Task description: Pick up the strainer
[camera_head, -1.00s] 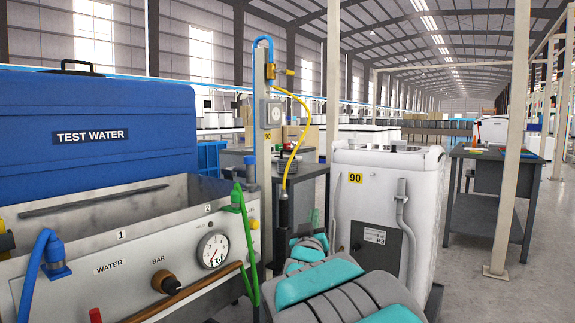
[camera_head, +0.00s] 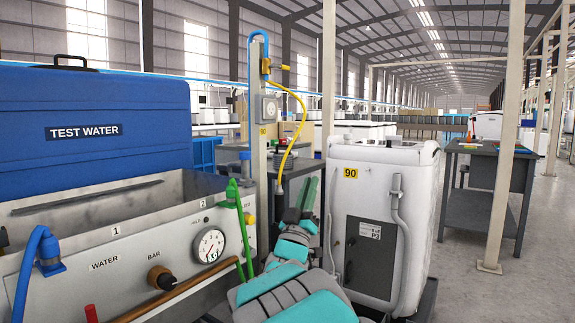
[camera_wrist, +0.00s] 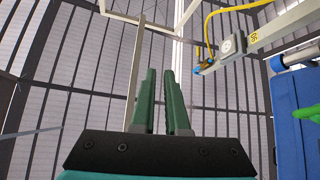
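I cannot make out a strainer in either view. The fingers point toward the wall and roof frames.
A metal test bench (camera_head: 130,258) with a gauge, knob and green hose stands at left, with a blue case (camera_head: 95,170) behind it. The white washing machine (camera_head: 382,180) stands right of my arm. A grey table (camera_head: 485,185) stands farther right. Open floor (camera_head: 540,250) lies at right.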

